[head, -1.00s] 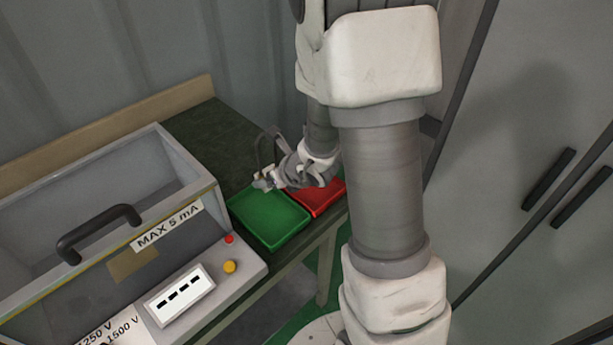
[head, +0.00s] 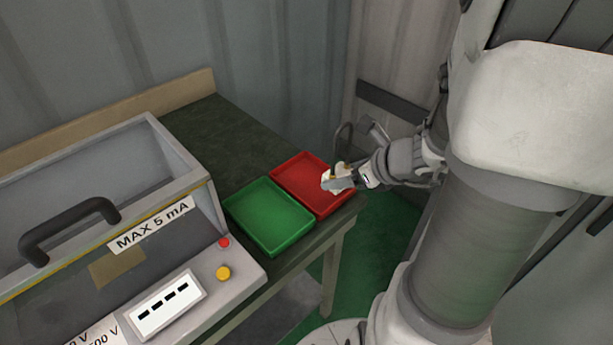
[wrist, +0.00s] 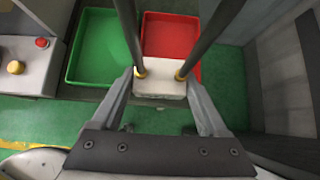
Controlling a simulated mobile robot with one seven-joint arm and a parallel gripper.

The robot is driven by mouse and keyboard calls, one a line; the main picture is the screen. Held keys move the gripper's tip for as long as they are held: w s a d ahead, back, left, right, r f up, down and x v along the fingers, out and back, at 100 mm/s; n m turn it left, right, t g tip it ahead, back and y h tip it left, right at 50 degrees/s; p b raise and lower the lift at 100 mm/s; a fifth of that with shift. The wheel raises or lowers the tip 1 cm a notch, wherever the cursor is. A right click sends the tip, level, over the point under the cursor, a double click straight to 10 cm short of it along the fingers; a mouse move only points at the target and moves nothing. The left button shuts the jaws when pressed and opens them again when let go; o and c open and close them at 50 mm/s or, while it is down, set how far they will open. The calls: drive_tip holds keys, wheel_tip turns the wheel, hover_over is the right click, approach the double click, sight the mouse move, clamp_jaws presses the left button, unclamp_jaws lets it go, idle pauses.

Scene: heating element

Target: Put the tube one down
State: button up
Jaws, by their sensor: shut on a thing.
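The tube is a heating element with two dark rods (wrist: 126,30) rising from brass fittings on a pale end block (wrist: 160,89). My gripper (wrist: 160,84) is shut on this block, one finger on each side. In the head view, my gripper (head: 350,181) holds the pale block over the right edge of the red tray (head: 297,183); the gap below is hard to judge. A dark loop of the tube (head: 343,134) shows above the gripper. The red tray (wrist: 170,38) also shows behind the rods in the wrist view and looks empty.
An empty green tray (head: 266,214) lies beside the red one on the dark table (head: 225,128). A grey tester (head: 190,275) with a black handle stands to the left. The table's right edge is close to the red tray, with green floor beyond.

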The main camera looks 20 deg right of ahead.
drive_tip(key=w+f, duration=0.2)
drive_tip(key=w, duration=0.1)
drive_tip(key=w+a+f+b, duration=0.1)
drive_tip(key=w+f, duration=0.1)
drive_tip(key=w, duration=0.2)
drive_tip(key=w+f+b, duration=0.1)
drive_tip(key=w+f, duration=0.1)
drive_tip(key=w, duration=0.1)
drive_tip(key=shift+w+a+f, duration=0.2)
drive_tip(key=shift+a, duration=0.2)
drive_tip(key=shift+f+b, duration=1.1)
drive_tip(key=shift+f, duration=0.85)
drive_tip(key=shift+f+b, duration=0.25)
drive_tip(key=shift+b, duration=0.05)
drive_tip(key=o, duration=1.4)
drive_tip(key=shift+r, duration=0.15)
drive_tip(key=shift+r+p, duration=0.2)
drive_tip(key=shift+p, duration=0.25)
drive_tip(key=p+v, duration=0.3)
drive_tip(key=v, duration=0.8)
drive_tip(key=shift+s+d+r+p, duration=0.15)
drive_tip(key=shift+s+r+p, duration=0.15)
